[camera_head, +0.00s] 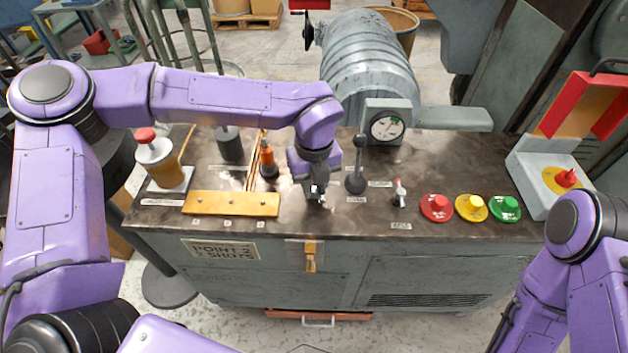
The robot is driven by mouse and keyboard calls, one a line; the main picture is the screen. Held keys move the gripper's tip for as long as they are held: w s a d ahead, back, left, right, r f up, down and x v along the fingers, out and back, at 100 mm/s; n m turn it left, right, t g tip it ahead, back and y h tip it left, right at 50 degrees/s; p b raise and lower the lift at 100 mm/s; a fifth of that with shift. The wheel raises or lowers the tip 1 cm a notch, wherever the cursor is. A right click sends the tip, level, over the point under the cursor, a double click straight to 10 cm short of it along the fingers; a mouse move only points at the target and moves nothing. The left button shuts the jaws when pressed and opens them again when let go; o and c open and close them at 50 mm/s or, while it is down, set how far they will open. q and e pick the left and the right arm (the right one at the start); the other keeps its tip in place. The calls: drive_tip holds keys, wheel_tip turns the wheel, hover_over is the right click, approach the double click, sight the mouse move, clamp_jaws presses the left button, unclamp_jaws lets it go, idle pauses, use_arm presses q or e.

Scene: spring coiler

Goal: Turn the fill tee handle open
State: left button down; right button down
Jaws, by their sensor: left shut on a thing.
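My left gripper (316,194) points down at the middle of the console top, just left of a black ball-topped lever. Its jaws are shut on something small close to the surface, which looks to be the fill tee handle. The jaws and wrist hide most of that handle, so its shape and turn angle cannot be made out. My right forearm shows at the lower right, and its gripper is out of view.
The black lever (357,165) stands close to my left gripper. A small red-tipped switch (398,190) and red (436,208), yellow (471,208) and green (505,208) buttons are farther right. An orange-handled tool (268,160) and a yellow bar (230,204) are on the left.

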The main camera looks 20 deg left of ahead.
use_arm(q)
drive_tip(key=m+p, duration=1)
drive_tip(key=shift+r+m+p, duration=0.35)
drive_tip(key=shift+m+p, duration=0.05)
drive_tip(key=m+p, duration=0.2)
drive_tip(key=m, duration=0.1)
drive_tip(key=shift+f+p, duration=0.1)
drive_tip(key=shift+p, duration=0.25)
drive_tip(key=shift+f+m+p, duration=0.1)
drive_tip(key=shift+m+p, duration=0.7)
drive_tip(key=shift+m, duration=0.6)
drive_tip(key=c, duration=1)
unclamp_jaws()
drive_tip(key=shift+a, duration=0.1)
drive_tip(key=shift+f, duration=0.1)
